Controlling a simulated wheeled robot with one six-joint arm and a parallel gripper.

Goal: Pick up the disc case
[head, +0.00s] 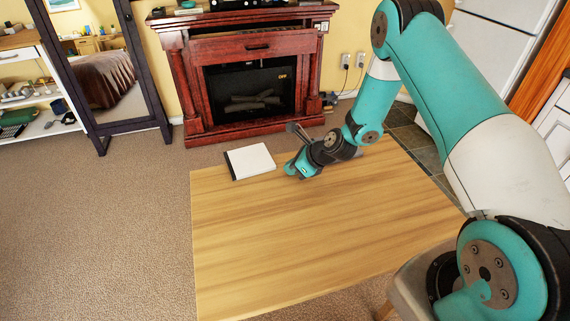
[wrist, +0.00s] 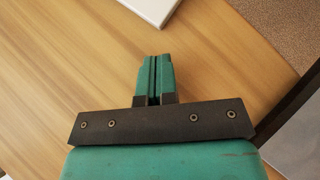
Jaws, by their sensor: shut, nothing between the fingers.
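The disc case (head: 252,161), a flat white rectangle with a dark strip along its left side, lies near the far left edge of the wooden table (head: 300,240). A white corner, likely of the same case (wrist: 152,8), shows at the top of the wrist view, ahead of the fingers. My gripper (head: 290,168) is just right of the case in the head view, apart from it. In the wrist view my gripper (wrist: 154,62) has its teal fingers pressed together with nothing between them. Most of the case is cut off in the wrist view.
The front and middle of the table are bare. Behind it stand a red-brown fireplace (head: 250,85) and, to the left, a dark-framed mirror (head: 105,75). A white shelf (head: 35,105) is at far left. Carpet (head: 95,230) lies open left of the table.

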